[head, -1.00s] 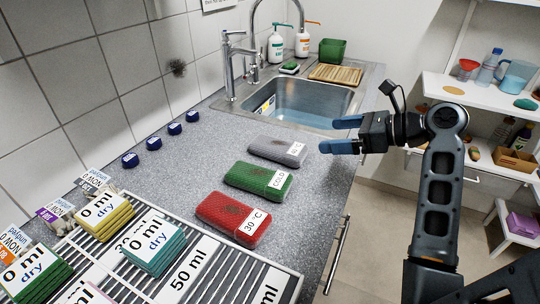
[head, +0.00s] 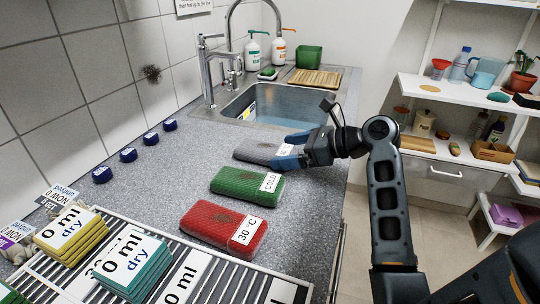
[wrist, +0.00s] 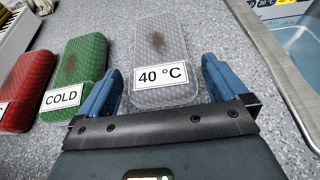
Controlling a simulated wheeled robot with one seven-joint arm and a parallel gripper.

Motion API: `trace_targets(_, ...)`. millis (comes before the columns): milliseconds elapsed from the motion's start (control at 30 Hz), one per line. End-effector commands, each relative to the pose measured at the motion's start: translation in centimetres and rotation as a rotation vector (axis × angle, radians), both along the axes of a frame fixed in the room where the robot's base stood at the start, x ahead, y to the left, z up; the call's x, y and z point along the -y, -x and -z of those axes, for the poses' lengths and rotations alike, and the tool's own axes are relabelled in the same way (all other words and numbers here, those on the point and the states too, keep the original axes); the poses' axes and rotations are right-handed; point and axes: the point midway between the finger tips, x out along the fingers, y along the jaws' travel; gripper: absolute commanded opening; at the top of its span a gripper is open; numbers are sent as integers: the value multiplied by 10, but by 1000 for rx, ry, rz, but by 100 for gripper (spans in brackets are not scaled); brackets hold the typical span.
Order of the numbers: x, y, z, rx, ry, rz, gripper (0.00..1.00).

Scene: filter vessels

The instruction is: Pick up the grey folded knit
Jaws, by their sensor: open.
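The grey folded knit (head: 259,150) lies on the speckled counter in the head view, behind the green one and in front of the sink. In the wrist view the grey knit (wrist: 160,50) has a dark stain and a "40 °C" label. My gripper (head: 287,153) is open at its label end, with blue fingers. In the wrist view my gripper's fingers (wrist: 160,85) stand on either side of the knit's near end, with small gaps, and I see no grip on it. In the head view the fingers partly hide its label.
A green knit (head: 240,184) labelled COLD and a red knit (head: 215,226) labelled 30 °C lie in a row nearer on the counter. The sink (head: 281,104) is just beyond. A slatted rack (head: 205,262) with stacked cloths is at the front. Blue caps (head: 128,155) line the wall.

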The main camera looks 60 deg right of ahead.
Motion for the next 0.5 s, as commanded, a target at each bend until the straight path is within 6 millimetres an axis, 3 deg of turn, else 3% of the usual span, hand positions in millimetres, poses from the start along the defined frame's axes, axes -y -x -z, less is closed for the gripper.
trace_targets(167, -2, -16, 7, 0, 0, -1, 100)
trace_targets(400, -2, -18, 7, 0, 0, 0, 100)
trace_targets(500, -2, -18, 7, 0, 0, 0, 92)
